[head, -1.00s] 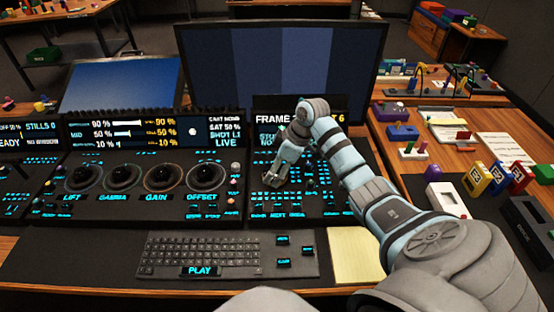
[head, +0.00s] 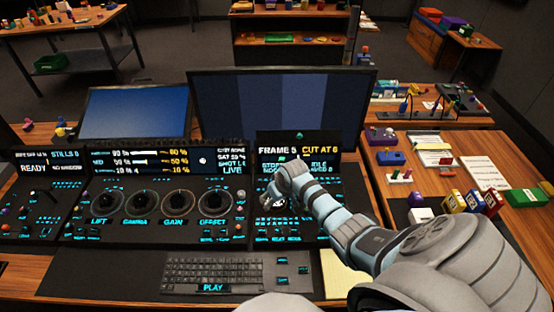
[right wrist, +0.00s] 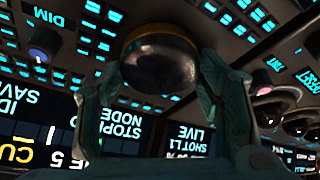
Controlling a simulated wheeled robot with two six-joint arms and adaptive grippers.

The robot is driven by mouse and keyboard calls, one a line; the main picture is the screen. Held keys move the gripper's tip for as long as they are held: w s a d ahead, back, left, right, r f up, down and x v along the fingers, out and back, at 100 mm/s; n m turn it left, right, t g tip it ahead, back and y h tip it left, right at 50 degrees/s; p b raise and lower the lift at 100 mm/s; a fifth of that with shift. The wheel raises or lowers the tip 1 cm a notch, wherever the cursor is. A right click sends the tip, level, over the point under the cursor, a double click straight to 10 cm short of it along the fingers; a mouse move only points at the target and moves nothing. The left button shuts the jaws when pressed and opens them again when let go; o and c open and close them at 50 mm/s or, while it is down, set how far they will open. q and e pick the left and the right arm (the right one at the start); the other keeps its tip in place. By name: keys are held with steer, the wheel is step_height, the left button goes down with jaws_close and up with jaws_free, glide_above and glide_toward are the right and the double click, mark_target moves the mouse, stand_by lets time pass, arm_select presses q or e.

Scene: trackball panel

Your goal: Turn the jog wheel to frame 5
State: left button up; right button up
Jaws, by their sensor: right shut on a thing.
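The jog wheel (right wrist: 160,62) is a round, dark, glossy knob with a brass-coloured rim in the right wrist view. My right gripper (right wrist: 152,82) is shut on it, one finger on each side. In the head view my right gripper (head: 272,202) is over the right-hand control panel (head: 318,232) and hides the wheel. The display (head: 297,146) above this panel reads "FRAME 5" and "CUT AT 6". My left gripper is not in view.
Lit buttons surround the wheel, and a small knob (right wrist: 43,42) stands near it. Four-dial grading panel (head: 158,204) is to the left. A keyboard (head: 212,273) and a yellow pad (head: 342,272) lie in front. Monitors stand behind; blocks and papers cover the right table.

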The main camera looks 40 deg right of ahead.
steer(key=shift+w+r+m, duration=0.1)
steer(key=shift+r+m, duration=0.05)
steer(key=shift+m, duration=0.25)
steer(key=shift+c, duration=0.2)
steer(key=shift+p, duration=0.3)
steer(key=o, duration=1.2)
steer(key=shift+c, duration=0.2)
steer(key=v, duration=1.2)
steer(key=shift+s+a, duration=0.1)
steer(key=shift+s, duration=0.1)
